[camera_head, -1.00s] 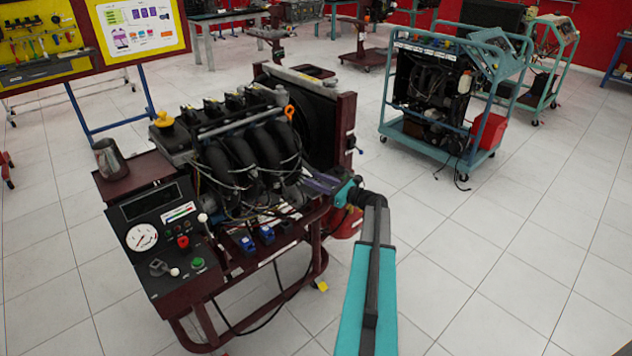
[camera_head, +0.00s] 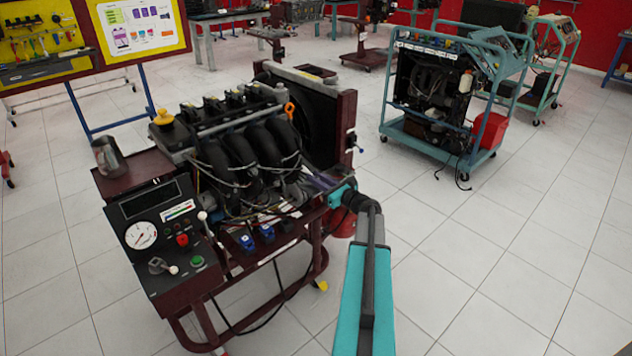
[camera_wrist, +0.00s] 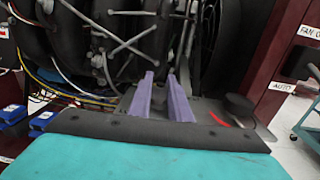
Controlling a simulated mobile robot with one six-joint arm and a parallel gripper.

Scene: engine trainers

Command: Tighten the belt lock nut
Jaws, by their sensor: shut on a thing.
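The engine trainer (camera_head: 245,150) stands in a dark red frame left of centre in the head view. My gripper (camera_head: 312,176) reaches into its right side, between the engine and the radiator. In the wrist view the two purple fingers of my gripper (camera_wrist: 163,80) point forward among rods and hoses, with a narrow gap between them. They are closed on a small part at their tips, at the place of the belt lock nut. The nut itself is too small and dark to make out clearly.
The radiator (camera_head: 325,125) and its red frame post (camera_wrist: 270,85) stand close on the right of my gripper. Wires (camera_wrist: 60,90) and blue connectors (camera_wrist: 30,120) lie to the left. A teal trainer cart (camera_head: 440,95) stands apart behind. The floor at right is clear.

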